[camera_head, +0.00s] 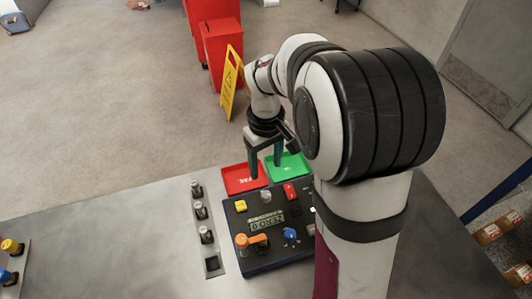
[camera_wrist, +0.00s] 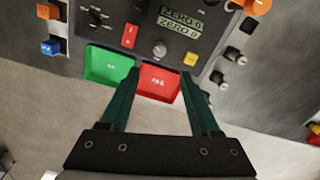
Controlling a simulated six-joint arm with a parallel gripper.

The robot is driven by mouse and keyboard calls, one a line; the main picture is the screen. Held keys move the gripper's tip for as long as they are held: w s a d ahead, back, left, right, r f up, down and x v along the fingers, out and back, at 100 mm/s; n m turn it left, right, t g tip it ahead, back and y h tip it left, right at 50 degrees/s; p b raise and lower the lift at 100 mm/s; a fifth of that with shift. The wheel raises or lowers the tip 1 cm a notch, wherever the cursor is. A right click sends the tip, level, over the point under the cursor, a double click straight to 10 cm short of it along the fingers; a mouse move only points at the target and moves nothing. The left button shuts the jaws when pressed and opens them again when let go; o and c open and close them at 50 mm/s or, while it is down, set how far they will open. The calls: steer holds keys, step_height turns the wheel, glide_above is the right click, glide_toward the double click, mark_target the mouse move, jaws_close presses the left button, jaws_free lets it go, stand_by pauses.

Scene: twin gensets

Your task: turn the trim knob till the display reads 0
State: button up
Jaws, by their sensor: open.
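The control box (camera_head: 240,255) lies on the grey bench with a small display (camera_head: 266,221). In the wrist view the display (camera_wrist: 181,22) seems to read "ZERO 0" on both lines. A round silver knob (camera_wrist: 160,49) sits beside the display; it also shows in the head view (camera_head: 265,195). I cannot tell from any label whether it is the trim knob. A black knob with dial marks (camera_wrist: 97,18) is farther left in the wrist view. My gripper (camera_head: 265,163) is open and empty above the trays, apart from the silver knob; its fingers (camera_wrist: 158,76) show in the wrist view.
A red tray (camera_head: 238,187) and a green tray (camera_head: 301,172) lie beside the box. A strip with several silver-topped posts (camera_head: 201,210) stands left.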

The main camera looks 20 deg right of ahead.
step_height(320, 180, up, 4)
steer(key=shift+r, duration=0.1)
stand_by(0.4)
steer(key=s+a+m+y, duration=0.1)
steer(key=s+a+m, duration=0.2)
steer(key=s, duration=0.8)
steer(key=s+a+m, duration=0.4)
steer(key=s+m, duration=0.1)
steer(key=s, duration=0.7)
steer(key=shift+s+r+m+y, duration=0.25)
steer(key=shift+s+m+y, duration=0.05)
steer(key=shift+y, duration=0.1)
steer(key=shift+o, duration=0.4)
